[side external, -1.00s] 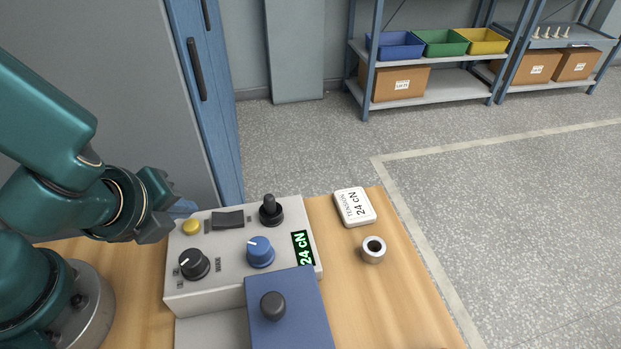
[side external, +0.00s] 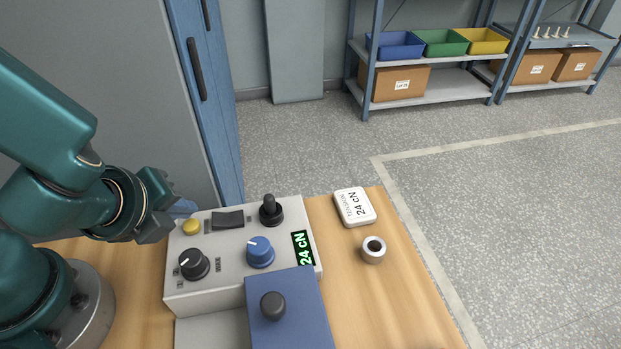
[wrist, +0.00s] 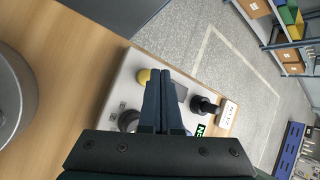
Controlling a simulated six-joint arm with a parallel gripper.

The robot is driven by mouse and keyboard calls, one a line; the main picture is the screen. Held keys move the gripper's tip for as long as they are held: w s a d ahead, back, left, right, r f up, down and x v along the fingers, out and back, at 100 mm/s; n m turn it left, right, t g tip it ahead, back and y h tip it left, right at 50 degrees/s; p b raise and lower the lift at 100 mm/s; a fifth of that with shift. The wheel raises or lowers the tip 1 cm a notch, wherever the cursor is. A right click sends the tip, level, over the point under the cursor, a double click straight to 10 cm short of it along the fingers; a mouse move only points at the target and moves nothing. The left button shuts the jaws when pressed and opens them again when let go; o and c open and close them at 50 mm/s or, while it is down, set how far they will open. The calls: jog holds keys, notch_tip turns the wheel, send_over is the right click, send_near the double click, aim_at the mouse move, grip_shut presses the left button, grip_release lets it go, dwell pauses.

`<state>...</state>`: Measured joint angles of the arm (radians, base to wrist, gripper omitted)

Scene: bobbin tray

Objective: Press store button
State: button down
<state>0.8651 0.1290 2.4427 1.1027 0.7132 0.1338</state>
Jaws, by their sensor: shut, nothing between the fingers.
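The control box (side external: 228,283) sits on the wooden table. A yellow button (side external: 191,227) is at its far left corner; it also shows in the wrist view (wrist: 143,76), just left of the fingertips. Which control is the store button cannot be read from a label. My gripper (side external: 190,208) is shut and empty, its tips just above and behind the yellow button in the side view. A small gap seems to show, though contact is hard to judge. In the wrist view the closed fingers (wrist: 163,75) cover part of the box.
The box also carries a black rocker switch (side external: 228,220), a black lever (side external: 270,210), a black knob (side external: 194,264), a blue knob (side external: 260,252) and a display (side external: 303,248) reading 24 cN. A blue block (side external: 290,318) stands in front.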

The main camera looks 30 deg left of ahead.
aim_at(190, 228)
jog(key=shift+f, duration=0.15)
jog(key=shift+f, duration=0.3)
jog(key=shift+f, duration=0.4)
dwell(0.7)
jog(key=shift+r, duration=0.85)
jog(key=shift+r, duration=2.5)
